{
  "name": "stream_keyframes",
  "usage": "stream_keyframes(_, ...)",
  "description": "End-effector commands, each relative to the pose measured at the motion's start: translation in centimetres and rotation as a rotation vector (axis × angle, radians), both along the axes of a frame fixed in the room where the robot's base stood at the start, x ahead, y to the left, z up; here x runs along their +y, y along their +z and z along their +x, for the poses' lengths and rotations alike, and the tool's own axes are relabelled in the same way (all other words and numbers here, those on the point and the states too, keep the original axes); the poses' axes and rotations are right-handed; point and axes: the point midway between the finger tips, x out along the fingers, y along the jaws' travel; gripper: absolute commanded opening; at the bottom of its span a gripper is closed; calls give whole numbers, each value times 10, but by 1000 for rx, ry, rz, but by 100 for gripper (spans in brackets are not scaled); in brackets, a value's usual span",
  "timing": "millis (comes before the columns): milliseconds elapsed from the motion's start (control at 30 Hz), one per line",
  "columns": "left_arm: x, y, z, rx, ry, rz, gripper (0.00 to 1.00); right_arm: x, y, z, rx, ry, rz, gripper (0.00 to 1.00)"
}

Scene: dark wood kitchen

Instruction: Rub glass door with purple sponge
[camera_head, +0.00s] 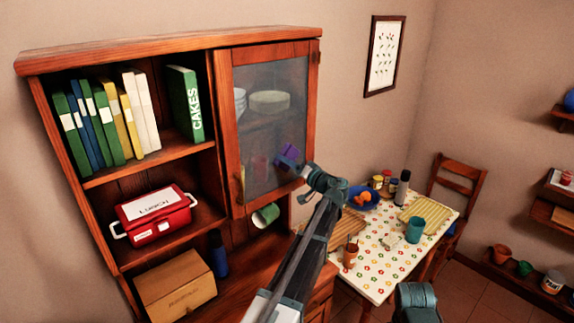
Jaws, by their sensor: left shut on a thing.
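The glass door (262,116) is the framed pane on the right half of the wooden cabinet, and it is closed. My left gripper (301,165) is raised in front of the lower right part of the pane. It is shut on the purple sponge (289,155), which is at or very near the glass; I cannot tell whether it touches. The sponge is partly covered by the gripper.
Open shelves left of the door hold books (110,118) and a red lunch box (152,212). A green cup (265,216) lies below the door. A table (377,268) with a blue bowl, jars and cups stands at right, with a chair (460,182) behind it.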

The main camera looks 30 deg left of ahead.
Motion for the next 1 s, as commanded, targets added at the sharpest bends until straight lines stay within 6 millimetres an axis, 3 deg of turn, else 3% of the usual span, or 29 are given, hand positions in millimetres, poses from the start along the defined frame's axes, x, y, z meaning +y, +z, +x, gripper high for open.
stream_keyframes(267, -10, 0, -4, 0, -2, -1, 28, 0, 0, 0, 0, 0, 0, 40)
stream_keyframes(733, -51, 0, -21, 0, -1, 0, 28, 0, 0, 0, 0, 0, 0, 40)
stream_keyframes(1000, -55, 0, -23, 0, 1, -1, 28, 0, 0, 0, 0, 0, 0, 40)
